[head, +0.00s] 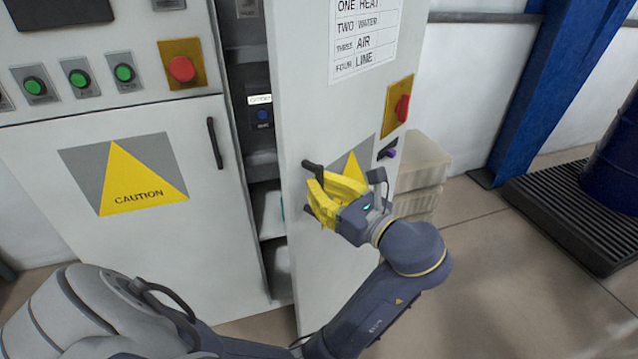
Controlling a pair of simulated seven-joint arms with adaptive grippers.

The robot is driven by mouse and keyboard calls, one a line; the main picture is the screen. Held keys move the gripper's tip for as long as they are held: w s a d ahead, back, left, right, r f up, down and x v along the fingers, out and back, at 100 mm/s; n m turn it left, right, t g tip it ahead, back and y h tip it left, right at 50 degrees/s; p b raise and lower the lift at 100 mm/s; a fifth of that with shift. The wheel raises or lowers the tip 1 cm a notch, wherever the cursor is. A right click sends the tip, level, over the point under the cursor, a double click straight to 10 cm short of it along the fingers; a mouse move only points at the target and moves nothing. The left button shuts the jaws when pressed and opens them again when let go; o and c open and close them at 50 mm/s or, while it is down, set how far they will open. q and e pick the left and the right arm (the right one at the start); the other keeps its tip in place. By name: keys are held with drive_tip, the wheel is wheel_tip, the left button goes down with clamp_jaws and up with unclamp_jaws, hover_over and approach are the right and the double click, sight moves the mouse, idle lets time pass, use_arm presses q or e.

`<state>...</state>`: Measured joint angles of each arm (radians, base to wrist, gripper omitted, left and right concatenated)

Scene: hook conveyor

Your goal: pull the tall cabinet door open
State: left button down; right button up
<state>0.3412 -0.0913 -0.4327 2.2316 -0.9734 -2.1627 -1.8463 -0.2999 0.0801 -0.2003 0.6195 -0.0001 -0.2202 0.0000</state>
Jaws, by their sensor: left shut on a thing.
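The tall cabinet door (306,110) is white and stands partly open, with a dark gap along its left side. It carries a printed label (362,40), a red rotary switch (401,107) and a yellow caution triangle partly hidden by my gripper. My left gripper (315,192) has yellow fingers and is shut on the door's black handle (312,168), near the door's left edge. My right gripper is not in view.
Inside the gap are shelves and a dark device (262,117). The fixed cabinet (60,240) on the left has green buttons, a red button (182,69) and another black handle (215,143). Pale blocks (424,163) stand behind the door. Floor (520,290) is clear at right, before a black grate (570,215).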

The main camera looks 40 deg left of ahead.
sight(304, 134)
use_arm(q)
drive_tip(key=c, duration=1.5)
unclamp_jaws()
drive_tip(key=shift+o, duration=0.2)
drive_tip(key=shift+r, duration=0.1)
wheel_tip(304, 134, up, 10)
drive_tip(key=shift+f, duration=0.1)
